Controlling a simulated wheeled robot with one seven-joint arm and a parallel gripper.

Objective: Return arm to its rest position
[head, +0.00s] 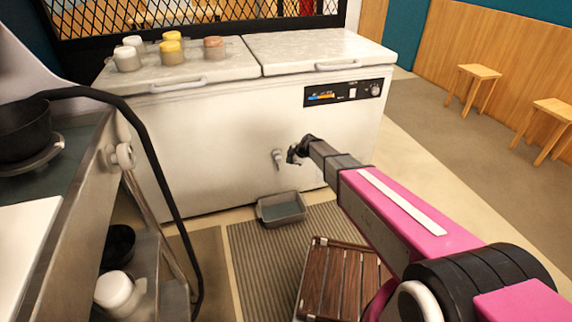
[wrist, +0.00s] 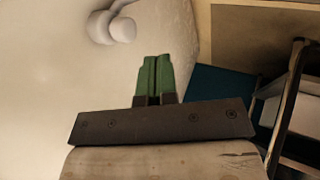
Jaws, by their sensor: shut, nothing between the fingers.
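My arm (head: 405,215), with pink and grey links, reaches from the lower right of the head view toward the front of the white chest freezer (head: 225,140). Its dark end stops near the freezer's front, beside a small pale tap. The fingers are too small to make out there. In the wrist view, my gripper (wrist: 156,62) shows two green fingers pressed together, with nothing between them. A pale surface with a round white knob (wrist: 120,29) lies beyond them.
Several jars (head: 171,47) stand on the freezer lid. A grey bin (head: 281,209) and a wooden slatted stool (head: 341,280) are on the floor below my arm. A counter with a black pot (head: 24,132) is at left. Open floor and wooden stools (head: 475,85) are at right.

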